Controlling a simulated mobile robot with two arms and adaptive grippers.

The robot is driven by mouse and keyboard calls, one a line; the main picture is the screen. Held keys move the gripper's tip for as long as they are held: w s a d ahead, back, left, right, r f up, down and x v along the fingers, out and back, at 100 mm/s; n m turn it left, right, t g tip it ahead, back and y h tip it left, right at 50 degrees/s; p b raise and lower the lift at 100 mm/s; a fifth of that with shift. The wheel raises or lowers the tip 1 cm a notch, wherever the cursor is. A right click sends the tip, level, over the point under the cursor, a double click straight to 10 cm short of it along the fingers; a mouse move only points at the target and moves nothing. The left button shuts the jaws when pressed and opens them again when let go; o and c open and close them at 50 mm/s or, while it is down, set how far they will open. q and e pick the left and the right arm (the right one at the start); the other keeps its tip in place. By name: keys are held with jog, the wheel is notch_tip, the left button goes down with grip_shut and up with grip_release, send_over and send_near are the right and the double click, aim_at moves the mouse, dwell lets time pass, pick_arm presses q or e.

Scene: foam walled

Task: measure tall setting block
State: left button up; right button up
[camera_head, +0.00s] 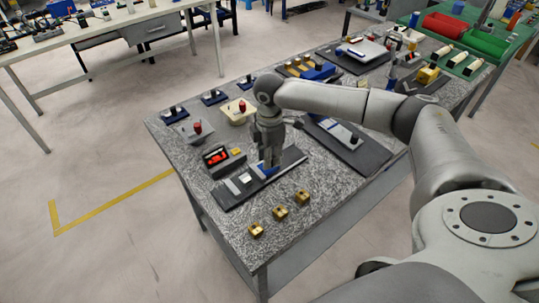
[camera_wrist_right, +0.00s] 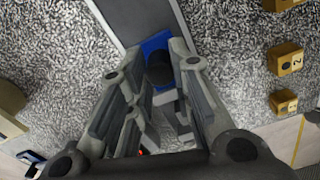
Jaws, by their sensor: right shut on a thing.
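My right gripper (camera_head: 269,163) points down over a dark mat (camera_head: 232,196) on the speckled table; it also shows in the wrist view (camera_wrist_right: 160,105). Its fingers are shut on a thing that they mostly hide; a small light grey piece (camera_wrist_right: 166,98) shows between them. A blue piece (camera_wrist_right: 152,46) with a black round part lies just beyond the fingertips, and it shows beside the gripper in the head view (camera_head: 264,170). A small light block (camera_head: 245,178) sits on the mat to the left. I cannot tell which piece is the tall setting block. My left gripper is not in view.
Brass blocks (camera_head: 280,212) stand in a row near the table's front edge. A dark box with red contents (camera_head: 216,157) is left of the gripper. Red-knobbed fixtures (camera_head: 197,128) stand behind it. A second dark mat (camera_head: 347,146) lies to the right.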

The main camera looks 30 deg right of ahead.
aim_at(258, 170)
jog(key=a+p, duration=0.2)
jog(key=a, duration=0.1)
jog(key=shift+s+a+r+p, duration=0.15)
jog(key=shift+s+a+p, duration=0.05)
jog(key=shift+a+p, duration=0.1)
jog(key=shift+a, duration=0.25)
jog(key=shift+f, duration=0.2)
jog(key=o, duration=0.9)
